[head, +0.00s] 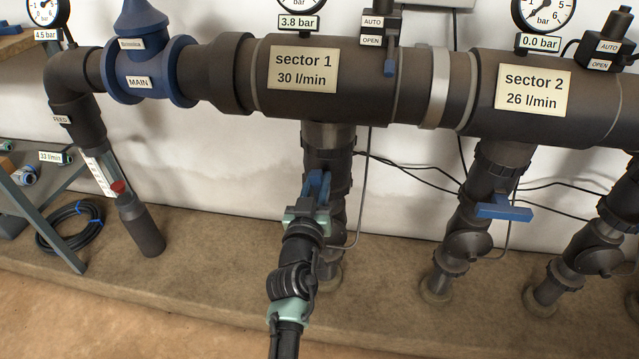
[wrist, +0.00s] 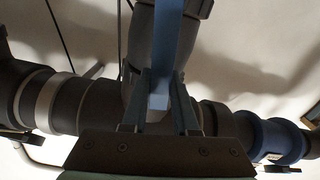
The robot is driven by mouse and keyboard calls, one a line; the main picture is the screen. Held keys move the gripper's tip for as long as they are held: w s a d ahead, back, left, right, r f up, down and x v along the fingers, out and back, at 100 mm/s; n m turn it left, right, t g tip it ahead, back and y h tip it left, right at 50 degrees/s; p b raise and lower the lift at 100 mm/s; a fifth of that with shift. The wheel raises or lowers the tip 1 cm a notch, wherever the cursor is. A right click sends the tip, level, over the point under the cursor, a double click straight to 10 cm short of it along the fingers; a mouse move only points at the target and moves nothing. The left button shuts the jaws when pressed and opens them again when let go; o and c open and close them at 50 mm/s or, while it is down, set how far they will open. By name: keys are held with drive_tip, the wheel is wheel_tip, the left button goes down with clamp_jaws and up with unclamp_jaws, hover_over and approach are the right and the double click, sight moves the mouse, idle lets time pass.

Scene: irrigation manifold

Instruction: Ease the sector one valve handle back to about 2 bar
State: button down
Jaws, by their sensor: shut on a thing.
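The sector one valve handle (head: 319,183) is a blue lever on the dark vertical pipe below the "sector 1" label. It points along the pipe, toward me. My gripper (head: 312,200) is shut on this handle. In the wrist view, the blue handle (wrist: 168,60) runs down between the two fingers of my gripper (wrist: 159,100). The sector 1 pressure display (head: 298,22) reads 3.8 bar; its dial is mostly cut off at the top of the head view. The sector 1 label (head: 303,68) reads 30 l/min.
The sector 2 valve handle (head: 504,208) lies across its pipe, and its display (head: 538,43) reads 0.0 bar. The blue main valve (head: 140,70) is at the left, with a 4.5 bar display (head: 47,35). Thin black cables run behind the pipes. A hose coil (head: 72,226) lies at the left.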

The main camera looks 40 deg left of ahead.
drive_tip(key=n, duration=0.1)
drive_tip(key=n+b, duration=0.1)
drive_tip(key=n, duration=0.1)
drive_tip(key=a+n, duration=0.1)
drive_tip(key=n, duration=0.1)
drive_tip(key=shift+s+f, duration=0.35)
drive_tip(key=shift+s+a+f+n+b, duration=0.1)
drive_tip(key=shift+n+b, duration=0.1)
drive_tip(key=shift+n, duration=0.55)
drive_tip(key=shift+s+a+f+n+b, duration=0.1)
drive_tip(key=shift+f+n+b, duration=0.05)
drive_tip(key=shift+n, duration=0.65)
drive_tip(key=shift+a+f+n+b, duration=0.1)
drive_tip(key=shift+n+b, duration=0.1)
drive_tip(key=shift+n, duration=0.55)
drive_tip(key=c, duration=0.7)
unclamp_jaws()
drive_tip(key=p+v, duration=0.2)
drive_tip(key=v, duration=1.1)
drive_tip(key=shift+a+p, duration=0.1)
drive_tip(key=shift+p, duration=0.25)
